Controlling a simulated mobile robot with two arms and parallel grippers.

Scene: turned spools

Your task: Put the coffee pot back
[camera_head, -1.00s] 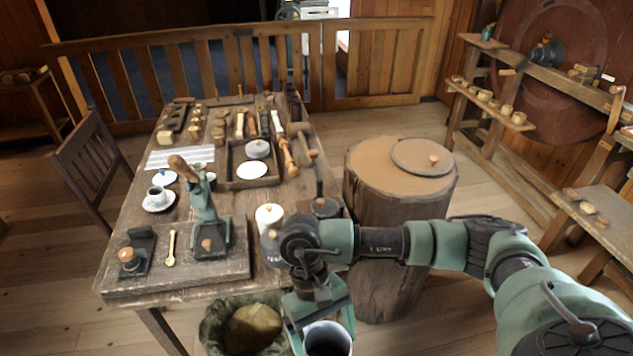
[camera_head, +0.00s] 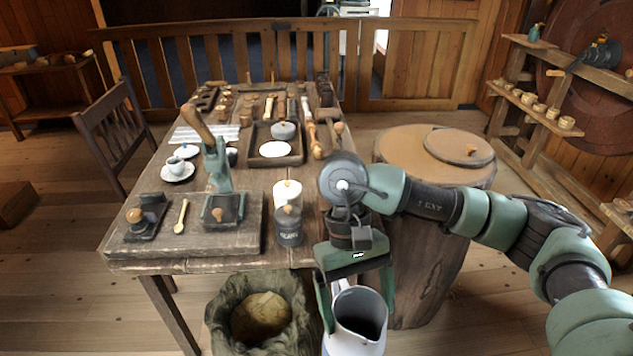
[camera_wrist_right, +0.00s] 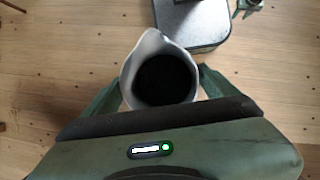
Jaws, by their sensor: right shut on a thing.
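The coffee pot (camera_head: 356,322) is a white jug with a spout and a dark inside, at the bottom of the head view. My right gripper (camera_head: 355,290) is shut on it and holds it upright in front of the table's near edge. In the right wrist view the pot (camera_wrist_right: 158,75) shows from above between the fingers of the right gripper (camera_wrist_right: 160,92), over the wooden floor. Its lower part is cut off in the head view. My left gripper is not in view.
The wooden table (camera_head: 285,250) holds a lever press (camera_head: 218,160), a white canister (camera_head: 287,193), a grey jar (camera_head: 289,226) and a cup on a saucer (camera_head: 177,167). A sack (camera_head: 222,310) stands below its near edge. A round stump (camera_head: 440,225) stands to the right.

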